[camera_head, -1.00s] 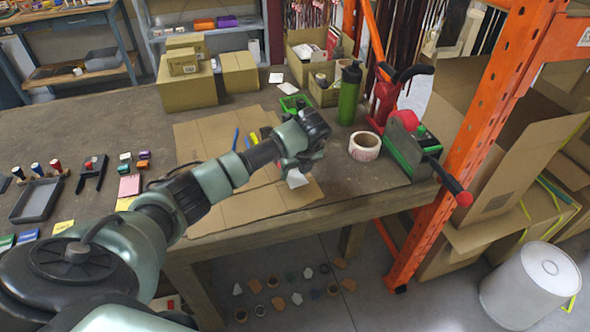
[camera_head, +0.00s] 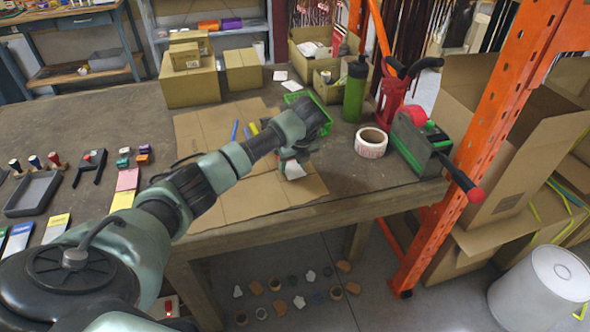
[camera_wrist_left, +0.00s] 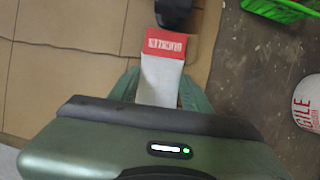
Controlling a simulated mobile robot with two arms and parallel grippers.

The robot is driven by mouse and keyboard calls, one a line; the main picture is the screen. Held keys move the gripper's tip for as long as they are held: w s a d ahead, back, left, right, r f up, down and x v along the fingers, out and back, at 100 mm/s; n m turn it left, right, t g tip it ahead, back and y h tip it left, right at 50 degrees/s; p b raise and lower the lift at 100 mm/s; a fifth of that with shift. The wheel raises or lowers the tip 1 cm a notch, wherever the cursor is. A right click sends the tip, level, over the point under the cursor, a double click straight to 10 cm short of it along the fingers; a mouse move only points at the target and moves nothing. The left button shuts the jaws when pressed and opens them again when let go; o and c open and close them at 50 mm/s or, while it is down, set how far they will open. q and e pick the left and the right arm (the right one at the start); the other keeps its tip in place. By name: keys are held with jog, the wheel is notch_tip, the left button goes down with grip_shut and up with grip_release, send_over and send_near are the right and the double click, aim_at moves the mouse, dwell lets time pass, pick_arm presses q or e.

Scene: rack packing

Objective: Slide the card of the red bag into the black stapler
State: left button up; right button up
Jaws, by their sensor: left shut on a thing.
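My left gripper (camera_wrist_left: 158,88) is shut on a flat bag, with its green fingers on either side of it. The bag has a white body (camera_wrist_left: 160,80) and a red card end (camera_wrist_left: 163,43) with white lettering, pointing away from the gripper. A black rounded thing (camera_wrist_left: 172,14), perhaps the black stapler, lies just beyond the red end; whether they touch is unclear. In the head view the left gripper (camera_head: 294,158) is over the cardboard sheet, a white piece (camera_head: 294,170) showing below it. The black thing is hidden there by my arm. My right gripper is out of view.
The cardboard sheet (camera_head: 220,135) covers the table's middle. A green crate (camera_head: 318,108), a green bottle (camera_head: 355,90), a tape roll (camera_head: 371,142) and a tape dispenser (camera_head: 415,145) stand to the right. Boxes (camera_head: 190,85) are behind. An orange rack post (camera_head: 480,140) rises at the right.

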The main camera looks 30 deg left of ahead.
pick_arm(q)
jog(key=shift+w+a, duration=0.15)
jog(key=shift+a, duration=0.15)
jog(key=o, duration=1.4)
jog(key=shift+o, duration=0.2)
jog(key=b+v, duration=0.1)
jog(key=v, duration=0.7)
jog(key=shift+a, duration=0.1)
